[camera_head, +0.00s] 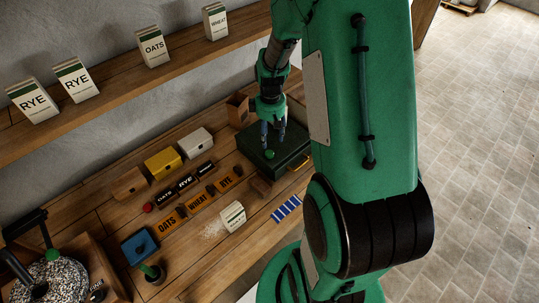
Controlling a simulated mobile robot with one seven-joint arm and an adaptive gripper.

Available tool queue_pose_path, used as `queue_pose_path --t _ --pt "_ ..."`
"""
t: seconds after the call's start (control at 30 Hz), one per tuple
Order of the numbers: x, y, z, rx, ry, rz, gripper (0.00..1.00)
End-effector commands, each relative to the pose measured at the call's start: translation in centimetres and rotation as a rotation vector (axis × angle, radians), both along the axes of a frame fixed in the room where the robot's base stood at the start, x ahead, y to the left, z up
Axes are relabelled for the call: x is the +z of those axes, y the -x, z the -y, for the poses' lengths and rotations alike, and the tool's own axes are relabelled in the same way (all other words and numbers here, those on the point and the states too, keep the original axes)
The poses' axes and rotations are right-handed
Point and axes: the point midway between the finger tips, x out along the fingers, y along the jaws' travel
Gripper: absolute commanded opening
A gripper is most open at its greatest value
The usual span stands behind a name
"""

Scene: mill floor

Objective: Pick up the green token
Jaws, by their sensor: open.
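A small bright green round piece, which looks like the green token (270,154), sits on top of a dark green box (291,152) near the right end of the workbench. My gripper (272,138) points down over the box. Its dark fingers are apart, just above and slightly behind the green piece in the picture. I see nothing between the fingers. I cannot tell the exact gap between the fingertips and the piece.
Yellow (163,163) and white (195,142) boxes stand left of the green box. Labelled blocks, a small white packet (232,215) and blue strips (286,208) lie in front. A shelf (130,75) with grain packets runs above. A grain bin (65,280) stands lower left.

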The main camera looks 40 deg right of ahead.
Motion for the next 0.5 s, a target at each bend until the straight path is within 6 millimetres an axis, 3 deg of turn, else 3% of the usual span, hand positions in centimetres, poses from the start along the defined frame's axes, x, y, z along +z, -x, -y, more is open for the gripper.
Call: queue_pose_path --t 0.2,0.5 --pt "-3.1 0.0 0.0 0.000 -0.001 -0.001 0.51" --pt "-4.2 0.0 0.0 0.000 0.001 0.001 0.51"
